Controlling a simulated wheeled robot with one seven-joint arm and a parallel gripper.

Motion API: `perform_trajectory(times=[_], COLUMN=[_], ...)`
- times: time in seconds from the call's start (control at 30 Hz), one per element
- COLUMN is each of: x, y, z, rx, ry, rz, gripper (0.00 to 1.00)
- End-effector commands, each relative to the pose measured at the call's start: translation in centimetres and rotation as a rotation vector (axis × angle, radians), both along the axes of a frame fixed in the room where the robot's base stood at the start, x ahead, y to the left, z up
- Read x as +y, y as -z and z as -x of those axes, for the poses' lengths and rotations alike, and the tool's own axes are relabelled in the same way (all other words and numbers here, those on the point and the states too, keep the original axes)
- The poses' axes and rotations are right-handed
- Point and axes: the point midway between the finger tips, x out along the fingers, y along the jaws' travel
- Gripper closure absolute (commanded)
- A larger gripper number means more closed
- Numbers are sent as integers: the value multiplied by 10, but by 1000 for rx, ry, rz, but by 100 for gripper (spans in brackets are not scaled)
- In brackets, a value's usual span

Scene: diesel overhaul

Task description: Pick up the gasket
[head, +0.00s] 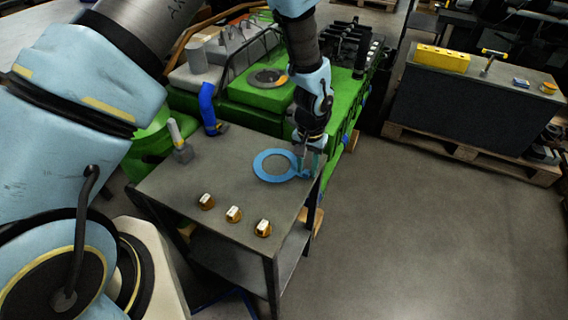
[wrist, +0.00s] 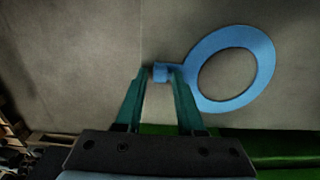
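The gasket is a flat blue ring (head: 260,167) with a small tab, lying on the grey top of a metal table (head: 183,200) near its right edge. In the wrist view the ring (wrist: 266,62) is right of my fingers, and its raised tab (wrist: 160,72) shows between the fingertips. My gripper (head: 308,168) points down at the tab side of the gasket. In the wrist view my gripper (wrist: 161,76) has its two green fingers apart, one on each side of the tab. Whether either finger touches the tab I cannot tell.
Several small orange-and-white parts (head: 233,214) stand along the table's front. A grey upright part (head: 180,143) and a blue bent pipe (head: 208,108) are at its back left. A green engine (head: 255,95) stands close behind. Open floor (head: 430,235) lies to the right.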

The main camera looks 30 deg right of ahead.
Motion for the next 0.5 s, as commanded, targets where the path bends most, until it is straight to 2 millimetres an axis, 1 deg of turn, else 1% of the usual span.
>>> perform_trajectory(times=[0.1,0.3,0.37,0.5], x=[0,0,0,0], y=[5,6,6,6], z=[0,0,0,0], rx=[-1,-1,-1,-1], ry=[0,0,0,0], rz=[-1,1,1,1], gripper=[62,62,68,84])
